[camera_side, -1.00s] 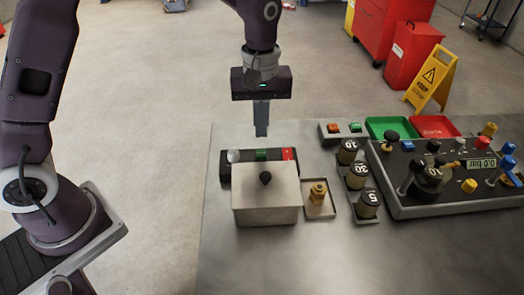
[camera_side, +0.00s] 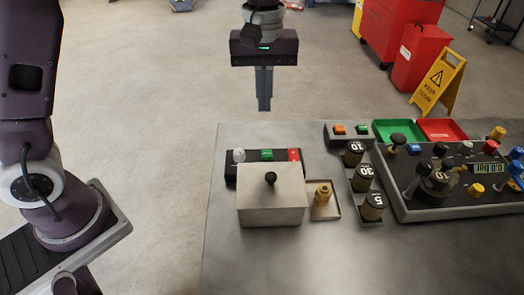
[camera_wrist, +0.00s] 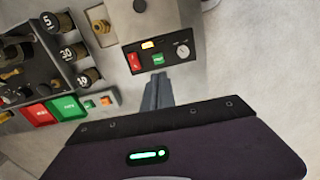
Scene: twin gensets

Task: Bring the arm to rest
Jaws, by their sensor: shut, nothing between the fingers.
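My gripper (camera_side: 264,106) hangs in the air beyond the far edge of the table, above and behind the grey box. Its fingers are together and empty, pointing down. It also shows in the wrist view (camera_wrist: 157,103), near the panel with the red and green buttons but apart from it in the side view. The grey box (camera_side: 270,206) with a black knob stands on the table, in front of a dark strip (camera_side: 266,168) with a white knob, a green button and a red button.
A brass fitting (camera_side: 323,194) sits in a small tray. Weights marked 10, 30 and 5 (camera_side: 363,179) stand in a rack. A control panel (camera_side: 456,183) with a gauge is at right, with green (camera_side: 397,131) and red (camera_side: 441,129) trays behind it. The table's front is clear.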

